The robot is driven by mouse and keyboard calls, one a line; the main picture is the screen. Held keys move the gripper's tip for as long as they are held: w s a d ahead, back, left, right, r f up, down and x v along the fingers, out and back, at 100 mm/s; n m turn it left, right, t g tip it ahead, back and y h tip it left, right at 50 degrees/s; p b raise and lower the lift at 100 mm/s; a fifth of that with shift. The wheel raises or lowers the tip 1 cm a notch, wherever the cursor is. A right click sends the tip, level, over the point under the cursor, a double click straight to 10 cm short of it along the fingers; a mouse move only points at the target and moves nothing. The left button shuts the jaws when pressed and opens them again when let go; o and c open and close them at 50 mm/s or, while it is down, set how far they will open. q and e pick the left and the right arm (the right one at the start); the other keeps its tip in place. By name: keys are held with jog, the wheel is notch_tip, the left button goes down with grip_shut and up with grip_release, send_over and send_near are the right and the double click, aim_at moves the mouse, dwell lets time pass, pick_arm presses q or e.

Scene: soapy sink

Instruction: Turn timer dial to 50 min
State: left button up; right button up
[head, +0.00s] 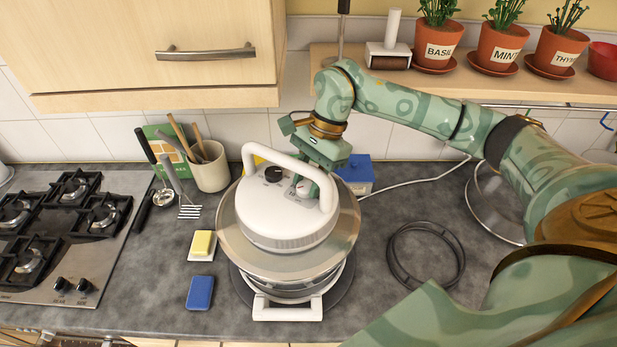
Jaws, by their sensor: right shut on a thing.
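A white-lidded countertop cooker (262,212) with a clear bowl stands on the counter. A white handle arches over its lid. A dark dial (274,174) sits on the left of the lid top and is free. My right gripper (305,186) reaches down under the handle from behind and is shut on a pale dial (304,191) to the right, apparently the timer dial. The gripper partly hides this dial, and its markings are too small to read. My left gripper is out of view.
The lid handle (270,150) passes close around my right gripper. A gas hob (110,245) lies at left, with a utensil crock (210,170) behind. A yellow sponge (202,243), blue sponge (200,292) and dark ring (400,270) flank the cooker. A blue box (357,172) stands behind.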

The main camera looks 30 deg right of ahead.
jog(key=o, duration=0.7)
jog(key=shift+r, duration=0.1)
jog(key=b+v, duration=0.1)
jog(key=v, duration=1.5)
jog(key=shift+r, duration=0.15)
